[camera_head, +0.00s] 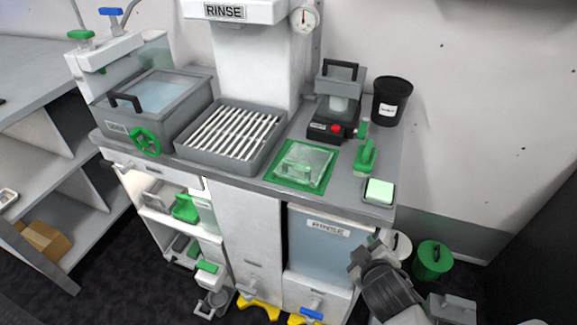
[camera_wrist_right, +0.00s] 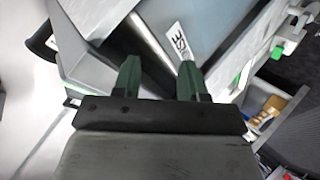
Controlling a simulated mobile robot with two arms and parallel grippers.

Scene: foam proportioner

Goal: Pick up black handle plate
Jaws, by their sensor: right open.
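A grey plate-like part with a black handle (camera_head: 340,70) sits on top of a small dark device at the back right of the counter. A second black handle (camera_head: 126,102) is on the front rim of the grey water basin at the left. I cannot tell which one is the black handle plate. My right gripper (camera_head: 366,256) is below the counter's front right corner, apart from both handles. In the right wrist view its two dark green fingers (camera_wrist_right: 158,78) are spread, with nothing between them. My left gripper is not in view.
The counter holds a slatted grey tray (camera_head: 232,137), a clear item on a green mat (camera_head: 303,165), a green-handled brush (camera_head: 366,157), a pale green sponge (camera_head: 379,191) and a black bin (camera_head: 391,101). A RINSE tower (camera_head: 250,60) rises behind. A green bucket (camera_head: 432,261) stands at right.

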